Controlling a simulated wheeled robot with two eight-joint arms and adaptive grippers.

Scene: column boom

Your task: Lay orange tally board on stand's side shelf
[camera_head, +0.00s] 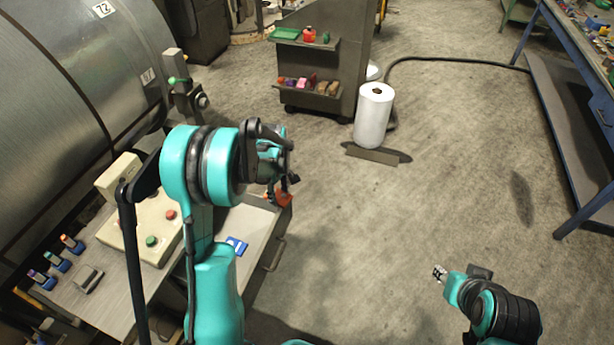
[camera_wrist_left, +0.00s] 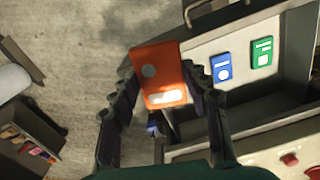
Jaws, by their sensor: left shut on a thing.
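The orange tally board (camera_wrist_left: 160,62) is between the fingers of my left gripper (camera_wrist_left: 162,80), which is shut on it. In the head view the orange board (camera_head: 284,196) shows partly behind the left gripper (camera_head: 286,182), near the outer edge of the open drawer. The grey stand (camera_head: 350,50) is farther off, at the top of the head view. It has an upper side shelf (camera_head: 306,42) and a lower side shelf (camera_head: 310,98), both carrying small items. My right gripper (camera_head: 439,273) is low at the right, over floor; its fingers are too small to read.
The open drawer (camera_head: 258,218) holds a blue board (camera_wrist_left: 221,67) and a green board (camera_wrist_left: 262,52). A white roll (camera_head: 374,115) stands right of the stand, with a hose behind. A blue-framed bench (camera_head: 570,60) is at right. The middle floor is clear.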

